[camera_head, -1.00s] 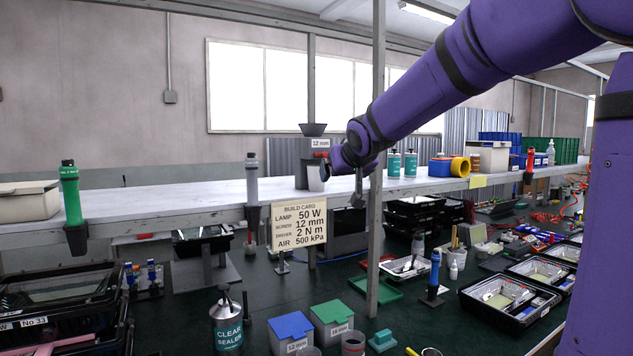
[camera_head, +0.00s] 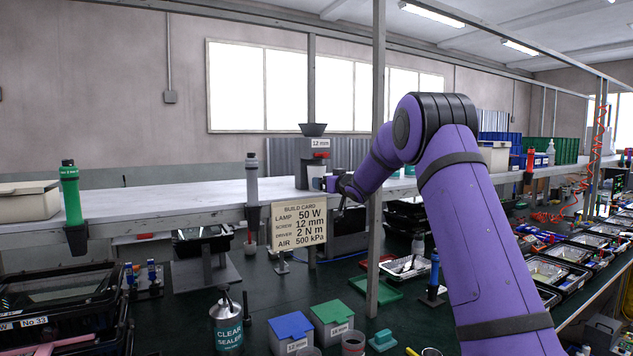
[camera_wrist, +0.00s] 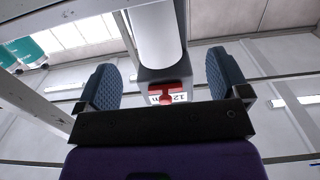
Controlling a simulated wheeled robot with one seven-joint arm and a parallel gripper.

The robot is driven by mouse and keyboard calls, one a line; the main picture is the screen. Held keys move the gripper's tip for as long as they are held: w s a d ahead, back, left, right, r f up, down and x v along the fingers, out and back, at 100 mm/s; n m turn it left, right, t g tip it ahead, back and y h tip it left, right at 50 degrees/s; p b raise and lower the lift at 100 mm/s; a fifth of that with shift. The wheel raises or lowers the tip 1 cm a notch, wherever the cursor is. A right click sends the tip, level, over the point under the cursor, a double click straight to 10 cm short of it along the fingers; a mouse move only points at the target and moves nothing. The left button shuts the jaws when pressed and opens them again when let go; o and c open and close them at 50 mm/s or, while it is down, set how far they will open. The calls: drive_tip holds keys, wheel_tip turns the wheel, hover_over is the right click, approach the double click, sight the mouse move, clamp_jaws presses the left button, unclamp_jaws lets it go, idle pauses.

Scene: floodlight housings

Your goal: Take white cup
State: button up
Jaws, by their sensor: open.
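The white cup (camera_head: 316,177) stands upright at the front of the grey dispenser (camera_head: 303,160) marked 12 mm, on the long pale shelf. In the wrist view the cup (camera_wrist: 158,35) shows as a white cylinder between the two blue finger pads, with a gap on each side. My gripper (camera_head: 332,184) is just right of the cup in the head view. In the wrist view my gripper (camera_wrist: 158,62) is open and empty. How far the fingertips reach along the cup is unclear.
A thin upright post (camera_head: 377,150) stands right of the cup, close to my arm. A grey driver (camera_head: 252,180) is holstered to the left. The shelf (camera_head: 150,203) between the green driver and grey driver is clear.

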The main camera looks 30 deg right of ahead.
sight(313, 171)
drive_tip(key=w, duration=0.5)
drive_tip(key=shift+f, duration=0.2)
drive_tip(key=w, duration=0.4)
drive_tip(key=shift+d+f, duration=0.25)
drive_tip(key=shift+f, duration=0.15)
drive_tip(key=shift+w, duration=0.7)
drive_tip(key=c, duration=1.1)
drive_tip(key=shift+o, duration=0.2)
drive_tip(key=shift+r, duration=0.2)
